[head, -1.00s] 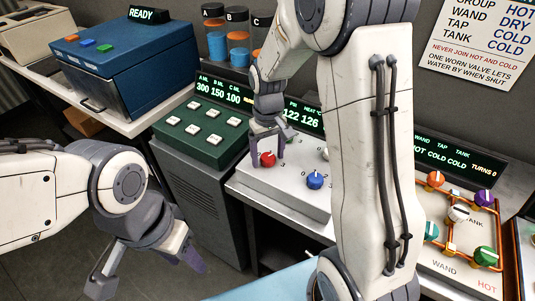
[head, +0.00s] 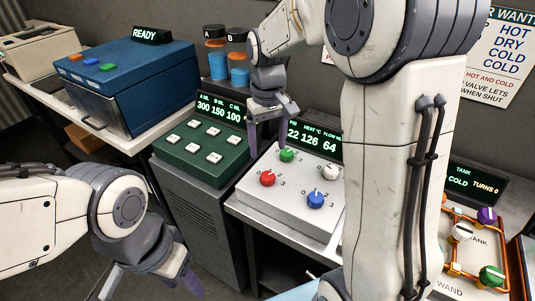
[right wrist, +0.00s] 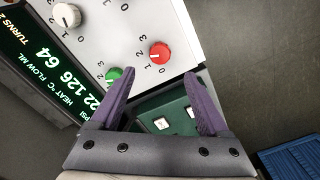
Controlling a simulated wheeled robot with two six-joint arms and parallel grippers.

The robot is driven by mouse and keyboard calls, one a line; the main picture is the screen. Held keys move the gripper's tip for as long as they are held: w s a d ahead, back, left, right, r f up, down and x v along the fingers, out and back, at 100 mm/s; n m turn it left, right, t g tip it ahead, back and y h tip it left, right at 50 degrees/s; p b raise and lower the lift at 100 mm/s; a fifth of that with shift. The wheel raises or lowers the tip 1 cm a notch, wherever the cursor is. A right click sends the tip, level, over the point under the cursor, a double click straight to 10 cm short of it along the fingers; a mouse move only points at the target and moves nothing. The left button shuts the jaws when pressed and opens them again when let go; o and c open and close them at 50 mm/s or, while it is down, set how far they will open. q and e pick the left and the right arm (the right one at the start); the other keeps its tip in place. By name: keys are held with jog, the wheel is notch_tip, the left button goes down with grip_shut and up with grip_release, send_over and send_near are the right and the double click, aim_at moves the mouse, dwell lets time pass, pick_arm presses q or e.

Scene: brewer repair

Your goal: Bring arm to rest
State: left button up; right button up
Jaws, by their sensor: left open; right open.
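My right gripper (head: 268,133) is open and empty. In the head view it hangs above the gap between the green button panel (head: 185,151) and the white knob panel (head: 262,203). The red knob (head: 267,179) stands on the white panel below it, apart from the fingers. In the right wrist view, the fingers (right wrist: 162,103) are spread, with the red knob (right wrist: 160,53) beyond them and the green knob (right wrist: 118,75) beside the left finger. My left gripper (head: 145,290) is open and empty at the lower left, partly cut off by the frame edge.
A blue knob (head: 315,200), a white knob (head: 331,171) and a green knob (head: 287,155) are also on the white panel. A blue box (head: 125,85) stands on the left shelf. Pipes with valves (head: 463,232) are at the right. Canisters (head: 216,62) stand behind.

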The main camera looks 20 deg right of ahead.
jog(key=shift+r, duration=0.1)
dwell(0.3)
jog(key=s+a+f+n, duration=0.1)
jog(key=s+a, duration=0.3)
jog(key=s, duration=0.4)
jog(key=s+a+f+n, duration=0.1)
jog(key=s+a+n, duration=0.2)
jog(key=s+a, duration=0.2)
jog(key=s+a+f+n+y, duration=0.1)
jog(key=s+a, duration=0.4)
jog(key=s, duration=0.5)
jog(key=shift+s+a+f+n, duration=0.15)
jog(key=shift+s+f+n, duration=0.2)
jog(key=shift+n, duration=0.45)
